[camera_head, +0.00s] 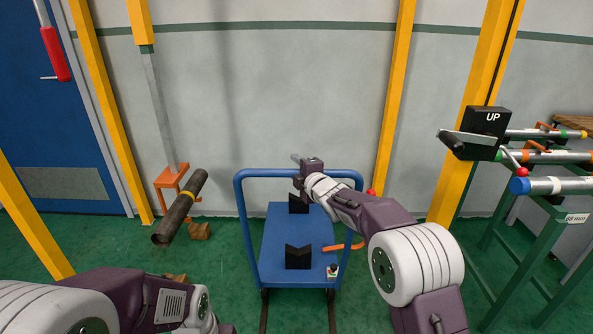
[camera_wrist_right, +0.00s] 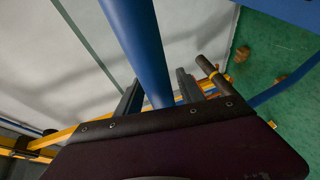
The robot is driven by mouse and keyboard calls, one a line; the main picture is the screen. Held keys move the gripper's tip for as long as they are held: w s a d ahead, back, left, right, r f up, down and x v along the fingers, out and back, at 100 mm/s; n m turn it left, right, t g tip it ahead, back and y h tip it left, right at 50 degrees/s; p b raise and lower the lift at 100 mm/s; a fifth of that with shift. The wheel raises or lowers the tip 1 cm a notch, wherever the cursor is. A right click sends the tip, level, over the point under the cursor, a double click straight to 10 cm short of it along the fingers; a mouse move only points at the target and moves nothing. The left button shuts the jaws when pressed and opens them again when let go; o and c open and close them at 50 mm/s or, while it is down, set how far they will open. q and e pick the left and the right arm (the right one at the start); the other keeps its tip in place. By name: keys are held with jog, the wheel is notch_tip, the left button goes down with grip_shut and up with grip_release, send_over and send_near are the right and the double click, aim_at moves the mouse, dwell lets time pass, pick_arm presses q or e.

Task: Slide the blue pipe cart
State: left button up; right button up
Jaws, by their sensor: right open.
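The blue pipe cart (camera_head: 272,240) stands on the green floor in the middle of the head view. Its blue tube handle (camera_head: 262,173) rises around the bed, and two black V-blocks (camera_head: 298,257) sit on the bed. My right gripper (camera_head: 297,159) is at the handle's top bar. In the right wrist view the blue bar (camera_wrist_right: 140,45) runs between the two spread fingers of my right gripper (camera_wrist_right: 158,92); firm contact does not show. My left arm is at the lower left, and its gripper is out of view.
A dark pipe (camera_head: 181,207) with a yellow band lies tilted near an orange bracket (camera_head: 172,181) at left. A green rack (camera_head: 545,232) with several pipes and a black "UP" box (camera_head: 487,122) stand at right. Yellow posts (camera_head: 396,95) flank the cart. Rails show under the cart.

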jog(key=shift+s+d, duration=0.2)
jog(key=shift+s, duration=0.4)
jog(key=v, duration=0.8)
jog(key=shift+b, duration=0.3)
